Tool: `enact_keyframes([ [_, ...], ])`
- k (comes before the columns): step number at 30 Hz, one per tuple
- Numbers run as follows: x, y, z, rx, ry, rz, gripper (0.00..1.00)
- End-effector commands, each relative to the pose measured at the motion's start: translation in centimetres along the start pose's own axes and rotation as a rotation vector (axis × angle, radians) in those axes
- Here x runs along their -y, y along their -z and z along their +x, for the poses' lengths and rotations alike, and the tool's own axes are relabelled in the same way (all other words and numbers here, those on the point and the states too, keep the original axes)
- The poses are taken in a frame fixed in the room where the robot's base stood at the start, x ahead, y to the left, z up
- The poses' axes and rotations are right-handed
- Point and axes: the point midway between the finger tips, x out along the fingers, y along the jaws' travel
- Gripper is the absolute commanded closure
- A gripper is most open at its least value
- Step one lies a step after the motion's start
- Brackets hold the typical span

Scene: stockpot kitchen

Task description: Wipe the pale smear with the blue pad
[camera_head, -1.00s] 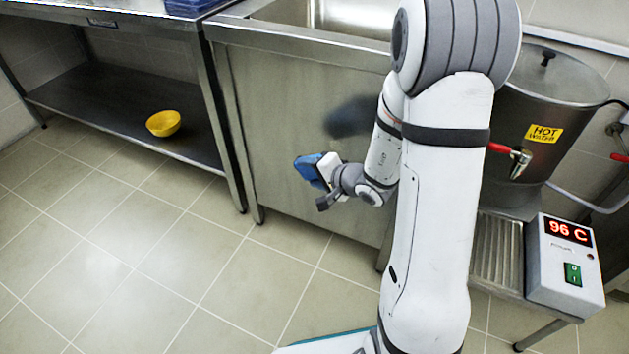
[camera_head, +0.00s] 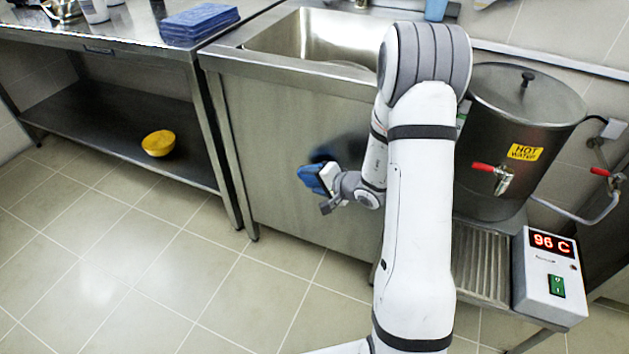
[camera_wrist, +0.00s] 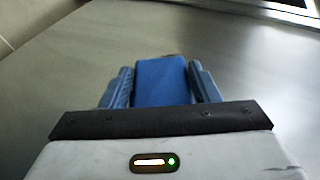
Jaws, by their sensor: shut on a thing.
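My gripper (camera_head: 318,182) is shut on the blue pad (camera_head: 311,178) in front of the steel sink cabinet's front panel. In the wrist view the blue pad (camera_wrist: 161,82) sits between the two fingers of my gripper (camera_wrist: 162,85), with bare grey steel beyond it. I cannot tell whether the pad touches the panel. A dark bluish patch on the panel behind the pad looks like its reflection or shadow. I make out no pale smear in either view.
The sink (camera_head: 315,38) opens above the cabinet. A hot-water urn (camera_head: 520,110) and a box reading 96 C (camera_head: 548,285) stand right. A stack of blue cloths (camera_head: 199,24) lies on the left counter; a yellow bowl (camera_head: 158,143) is on its lower shelf. Floor at left is clear.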

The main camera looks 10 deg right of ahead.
Motion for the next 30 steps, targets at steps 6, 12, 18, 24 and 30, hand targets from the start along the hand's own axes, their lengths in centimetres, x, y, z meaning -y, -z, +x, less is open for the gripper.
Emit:
enact_keyframes([
  [6, 0.0, 0.0, 0.0, -0.001, 0.0, 0.0, 0.7],
  [12, 0.0, 0.0, 0.0, -0.001, 0.0, 0.0, 0.7],
  [18, -0.1, 0.3, 0.1, -0.001, 0.0, 0.0, 0.7],
  [24, -0.1, 0.7, 0.2, -0.001, 0.0, 0.0, 0.7],
  [30, -0.1, 1.1, 0.3, -0.002, 0.0, 0.002, 0.7],
])
